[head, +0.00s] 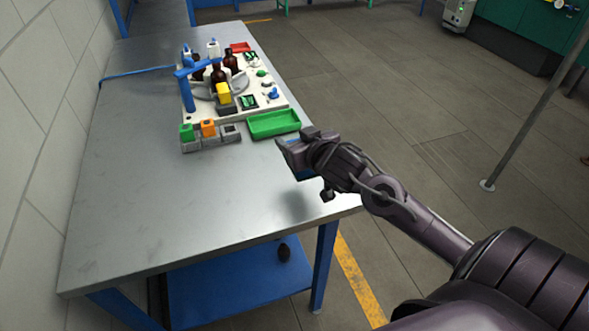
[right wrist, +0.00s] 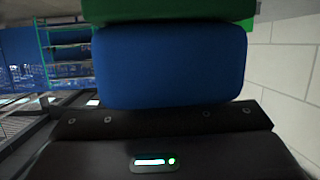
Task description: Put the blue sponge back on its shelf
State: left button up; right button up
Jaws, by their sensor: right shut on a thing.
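My right gripper (head: 293,158) is over the right edge of the metal table, close to the green tray. It is shut on the blue sponge (right wrist: 170,65), which fills the middle of the right wrist view. In the head view only a little blue (head: 303,175) shows at the jaws; the gripper hides most of the sponge. A blue lower shelf (head: 225,298) shows under the table's near end. I cannot tell from the frames which shelf is the sponge's own. My left gripper is not in view.
The green tray (head: 273,124) lies just left of my right gripper. Behind it a white board (head: 275,101) carries amber bottles (head: 218,77), a blue frame (head: 187,92) and small parts. The near tabletop (head: 170,210) is clear.

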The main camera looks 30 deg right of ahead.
aim_at(305, 175)
notch_tip(305, 175, down, 8)
jog(key=shift+f+b, duration=0.1)
jog(key=shift+b, duration=0.5)
jog(key=o, duration=1.1)
jog(key=v, duration=1.2)
